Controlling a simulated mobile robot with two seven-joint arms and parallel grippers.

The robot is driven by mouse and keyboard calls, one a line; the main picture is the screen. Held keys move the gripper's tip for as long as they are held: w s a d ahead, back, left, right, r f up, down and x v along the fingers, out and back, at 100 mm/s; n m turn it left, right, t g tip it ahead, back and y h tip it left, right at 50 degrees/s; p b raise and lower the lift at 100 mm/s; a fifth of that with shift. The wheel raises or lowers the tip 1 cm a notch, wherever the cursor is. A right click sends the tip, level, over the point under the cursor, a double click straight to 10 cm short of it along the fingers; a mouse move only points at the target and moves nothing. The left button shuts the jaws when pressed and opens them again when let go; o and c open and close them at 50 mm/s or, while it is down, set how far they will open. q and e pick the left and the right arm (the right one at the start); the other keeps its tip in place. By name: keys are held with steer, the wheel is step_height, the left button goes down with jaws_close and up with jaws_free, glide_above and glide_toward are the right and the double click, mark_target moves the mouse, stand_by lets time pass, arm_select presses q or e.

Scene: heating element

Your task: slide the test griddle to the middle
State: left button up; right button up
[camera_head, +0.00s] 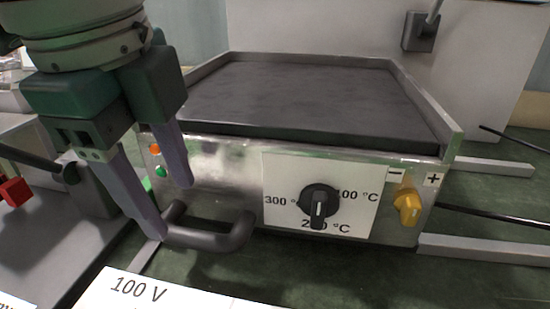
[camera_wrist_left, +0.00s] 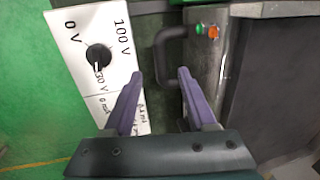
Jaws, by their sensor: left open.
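The test griddle (camera_head: 300,100) is a metal box with a dark flat plate on top. Its front has a dial (camera_head: 319,203) marked in °C, a yellow knob (camera_head: 407,205) and orange and green lamps. A dark bent handle (camera_head: 225,236) sticks out at its front left. My left gripper (camera_head: 171,209) is open, with its purple fingers pointing down at the handle's left part. In the left wrist view the handle (camera_wrist_left: 164,45) shows just beyond and between the open fingertips (camera_wrist_left: 160,74); contact cannot be told. My right gripper is not in view.
A white panel marked 100 V (camera_head: 150,290) lies in front of the griddle; its black dial (camera_wrist_left: 98,57) shows in the left wrist view. A grey device with a red block (camera_head: 14,192) stands at left. Pale rails (camera_head: 485,248) and black cables lie at right.

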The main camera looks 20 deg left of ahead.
mark_target(187, 233)
arm_select(q)
steer(key=f+b, duration=0.1)
steer(key=f, duration=0.2)
steer(key=w+f, duration=0.1)
steer(key=f, duration=0.2)
steer(key=shift+w+a+f+b, duration=0.15)
steer(key=shift+a+b, duration=0.05)
steer(key=shift+b, duration=0.2)
steer(key=shift+c, duration=1.2)
jaws_close()
